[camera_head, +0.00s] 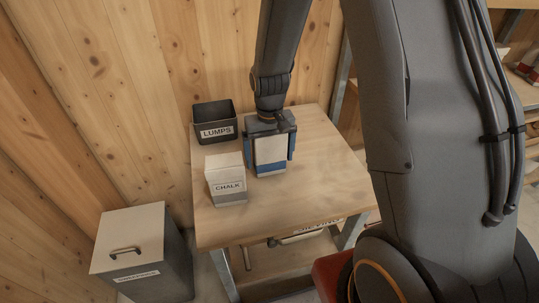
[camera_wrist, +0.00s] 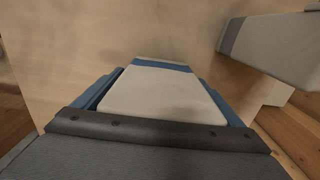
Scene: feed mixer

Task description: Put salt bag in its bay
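A white bag with a blue band (camera_head: 270,152), which I take for the salt bag, is upright between the fingers of my gripper (camera_head: 269,160) at the wooden table (camera_head: 315,185). The gripper points down and is shut on the bag, with blue finger parts along both sides. In the wrist view the bag's pale face (camera_wrist: 163,97) fills the middle, with its blue band at the far end. I cannot tell whether its bottom touches the table. No label on it is readable, and I cannot make out its bay.
A white and grey block marked CHALK (camera_head: 227,181) stands close left of the bag. A dark open bin marked LUMPS (camera_head: 215,122) stands behind it, near the wooden wall. The table's right side is clear. A grey lidded box (camera_head: 138,248) stands on the floor at left.

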